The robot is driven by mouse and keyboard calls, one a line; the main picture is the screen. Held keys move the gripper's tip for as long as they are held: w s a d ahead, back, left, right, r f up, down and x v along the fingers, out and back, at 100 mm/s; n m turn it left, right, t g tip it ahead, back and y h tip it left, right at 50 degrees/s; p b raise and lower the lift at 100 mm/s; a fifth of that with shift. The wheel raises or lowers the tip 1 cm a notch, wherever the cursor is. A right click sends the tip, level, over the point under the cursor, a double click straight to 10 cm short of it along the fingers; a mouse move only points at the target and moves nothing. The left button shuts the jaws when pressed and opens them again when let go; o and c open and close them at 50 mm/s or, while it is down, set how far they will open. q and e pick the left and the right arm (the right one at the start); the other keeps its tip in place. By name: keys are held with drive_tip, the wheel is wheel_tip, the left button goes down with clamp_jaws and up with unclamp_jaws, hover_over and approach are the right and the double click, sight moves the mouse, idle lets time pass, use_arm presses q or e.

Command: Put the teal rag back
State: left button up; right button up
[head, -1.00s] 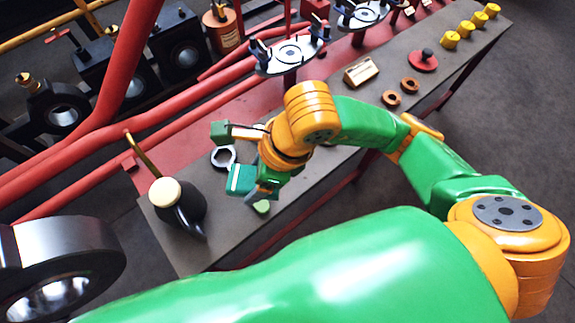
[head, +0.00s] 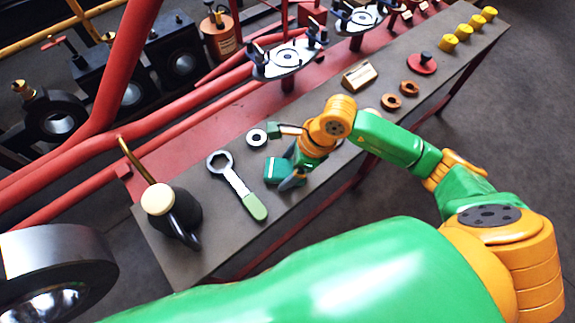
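I cannot surely make out a teal rag. A grey-blue piece beside that fingertip is too small to identify. A wrench with a green handle (head: 255,206) lies left of the gripper. A small pale ring (head: 257,137) lies just beside the farther fingertip. My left gripper is not in view.
A black oil can (head: 175,212) stands at the bench's near left end. Right along the bench are a wooden block (head: 359,75), two copper rings (head: 391,101), a red disc with a knob (head: 422,64) and yellow pieces (head: 449,42). Red pipes (head: 145,128) run behind.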

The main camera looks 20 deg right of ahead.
drive_tip(key=shift+o, duration=0.3)
drive_tip(key=shift+r, duration=0.1)
drive_tip(key=p+v, duration=0.1)
drive_tip(key=v, duration=1.1)
drive_tip(key=shift+p, duration=0.3)
drive_tip(key=shift+a, duration=0.1)
